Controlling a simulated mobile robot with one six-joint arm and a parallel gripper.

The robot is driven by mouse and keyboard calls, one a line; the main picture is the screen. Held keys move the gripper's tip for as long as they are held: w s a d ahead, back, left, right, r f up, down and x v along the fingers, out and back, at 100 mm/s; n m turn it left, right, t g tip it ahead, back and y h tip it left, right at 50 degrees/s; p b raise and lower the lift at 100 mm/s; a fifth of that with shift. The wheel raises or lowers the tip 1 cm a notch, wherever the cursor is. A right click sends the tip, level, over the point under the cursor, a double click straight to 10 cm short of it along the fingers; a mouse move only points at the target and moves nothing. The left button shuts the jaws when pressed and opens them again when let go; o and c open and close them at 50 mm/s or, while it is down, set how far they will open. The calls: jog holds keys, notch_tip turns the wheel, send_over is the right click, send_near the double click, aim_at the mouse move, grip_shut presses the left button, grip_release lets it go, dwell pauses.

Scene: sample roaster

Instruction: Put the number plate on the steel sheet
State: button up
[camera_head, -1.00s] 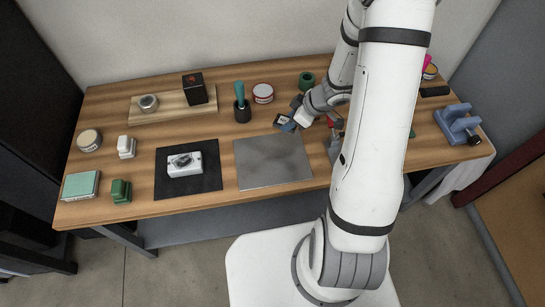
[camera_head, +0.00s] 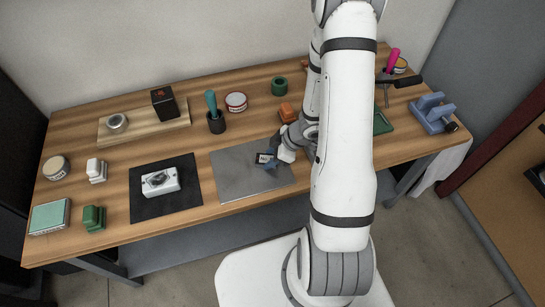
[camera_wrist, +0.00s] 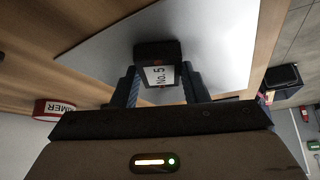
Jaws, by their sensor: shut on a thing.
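The number plate (camera_head: 264,157), a small dark block with a white "No. 5" label, is between my gripper's fingers. It also shows in the wrist view (camera_wrist: 159,76), with its label towards the camera. My gripper (camera_head: 270,160) is shut on it over the upper right part of the steel sheet (camera_head: 236,178). The grey sheet lies flat on the bench and fills the upper middle of the wrist view (camera_wrist: 215,32). I cannot tell whether the plate touches the sheet or is held just above it.
A black mat (camera_head: 150,207) with a white device (camera_head: 160,181) lies left of the sheet. A dark cup with a green-handled tool (camera_head: 216,122), a round tin (camera_head: 236,102) and an orange block (camera_head: 286,112) stand behind. The sheet's left part is clear.

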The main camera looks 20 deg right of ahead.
jog(key=shift+f, duration=0.15)
jog(key=o, duration=1.2)
